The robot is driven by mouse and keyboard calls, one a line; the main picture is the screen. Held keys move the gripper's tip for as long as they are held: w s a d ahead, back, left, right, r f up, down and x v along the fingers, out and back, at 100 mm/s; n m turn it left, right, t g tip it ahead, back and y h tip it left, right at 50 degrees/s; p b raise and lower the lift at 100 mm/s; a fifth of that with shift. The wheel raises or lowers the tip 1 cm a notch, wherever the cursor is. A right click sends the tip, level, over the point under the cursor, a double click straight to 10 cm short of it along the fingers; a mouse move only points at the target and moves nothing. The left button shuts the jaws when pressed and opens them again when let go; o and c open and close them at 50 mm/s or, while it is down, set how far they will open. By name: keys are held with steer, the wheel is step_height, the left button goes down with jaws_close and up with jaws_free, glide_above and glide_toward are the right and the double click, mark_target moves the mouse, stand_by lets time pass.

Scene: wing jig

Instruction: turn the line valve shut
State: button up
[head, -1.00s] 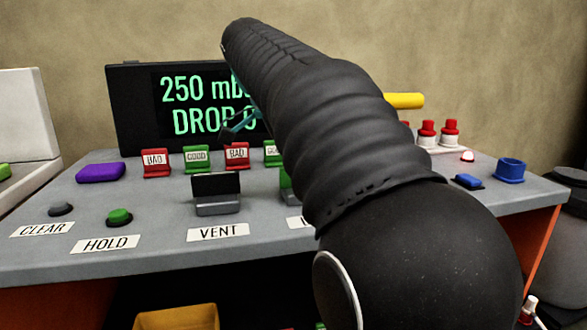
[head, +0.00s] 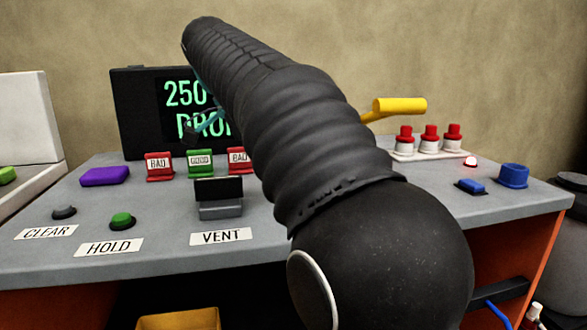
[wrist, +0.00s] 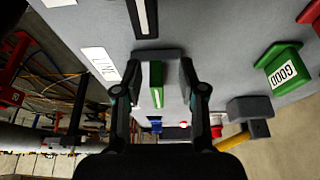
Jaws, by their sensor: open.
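The line valve (wrist: 156,85) shows in the wrist view as a green handle with a pale stripe, on a grey base beside a partly readable LINE label (wrist: 101,65). My gripper (wrist: 159,77) is open, with one finger on each side of the green handle in the picture. I cannot tell whether either finger touches it. In the head view my arm hides the line valve; part of my gripper (head: 205,120) shows in front of the display.
The vent valve (head: 219,198), with a black handle, stands close by. Red and green tags (head: 200,163) line the back of the grey console (head: 60,255). A display (head: 140,105), a yellow handle (head: 400,106), red-capped posts (head: 430,140) and a blue cup (head: 513,175) stand around it.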

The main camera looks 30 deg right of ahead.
steer(key=a, duration=0.2)
steer(key=w+a, duration=0.1)
steer(key=a, duration=0.3)
steer(key=shift+w, duration=0.35)
steer(key=shift+a, duration=0.1)
